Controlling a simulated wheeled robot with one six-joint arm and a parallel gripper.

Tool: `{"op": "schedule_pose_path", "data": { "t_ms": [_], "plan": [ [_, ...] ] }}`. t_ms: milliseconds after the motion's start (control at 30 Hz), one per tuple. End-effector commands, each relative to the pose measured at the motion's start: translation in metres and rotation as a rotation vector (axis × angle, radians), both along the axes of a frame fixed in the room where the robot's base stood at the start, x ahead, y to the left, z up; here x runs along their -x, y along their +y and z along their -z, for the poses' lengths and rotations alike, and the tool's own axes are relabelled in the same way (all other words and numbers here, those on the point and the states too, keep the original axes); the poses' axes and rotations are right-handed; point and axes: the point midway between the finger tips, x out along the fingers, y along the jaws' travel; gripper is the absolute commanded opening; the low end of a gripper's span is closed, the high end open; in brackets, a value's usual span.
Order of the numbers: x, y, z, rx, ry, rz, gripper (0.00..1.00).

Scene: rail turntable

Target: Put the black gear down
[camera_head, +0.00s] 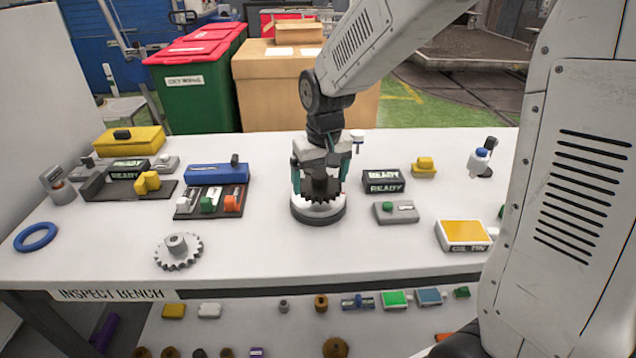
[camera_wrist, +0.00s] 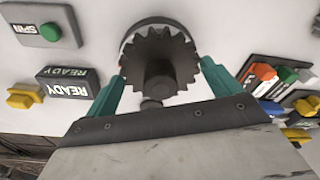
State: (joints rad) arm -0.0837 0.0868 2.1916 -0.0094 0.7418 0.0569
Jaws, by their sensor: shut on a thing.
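The black gear (camera_head: 321,191) is a dark toothed disc with a hub, seen at the middle of the bench. It also shows in the wrist view (camera_wrist: 160,50), with its hub toward the camera. My gripper (camera_head: 321,182) points down with its green fingers on either side of the gear, shut on it. Below the gear is a round stand (camera_head: 318,217) with a white top and dark rim. The gear is over the white top; I cannot tell whether it touches it. The fingers hide part of the gear in the head view.
A light grey gear (camera_head: 178,251) lies at the front left, near a blue ring (camera_head: 36,237). A dark tray (camera_head: 210,201) with small coloured parts is left of the stand. A READY block (camera_head: 384,181) and a grey SPIN button box (camera_head: 396,212) stand close on the right.

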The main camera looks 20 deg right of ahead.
Motion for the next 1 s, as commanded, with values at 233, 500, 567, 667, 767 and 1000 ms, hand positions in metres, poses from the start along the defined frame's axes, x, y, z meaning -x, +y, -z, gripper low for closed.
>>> {"op": "schedule_pose_path", "data": {
  "t_ms": [233, 500, 567, 667, 767, 1000],
  "plan": [
    [-0.023, -0.005, 0.002, 0.000, -0.001, 0.000, 0.50],
    [-0.030, -0.007, 0.028, 0.000, 0.004, 0.000, 0.50],
    [-0.030, -0.007, 0.035, 0.000, 0.002, 0.000, 0.50],
    [-0.031, -0.007, 0.038, 0.000, -0.001, 0.000, 0.50],
    [-0.031, -0.007, 0.037, 0.000, -0.001, 0.000, 0.50],
    [-0.030, -0.007, 0.042, 0.000, 0.000, 0.000, 0.95]
  ]
}}
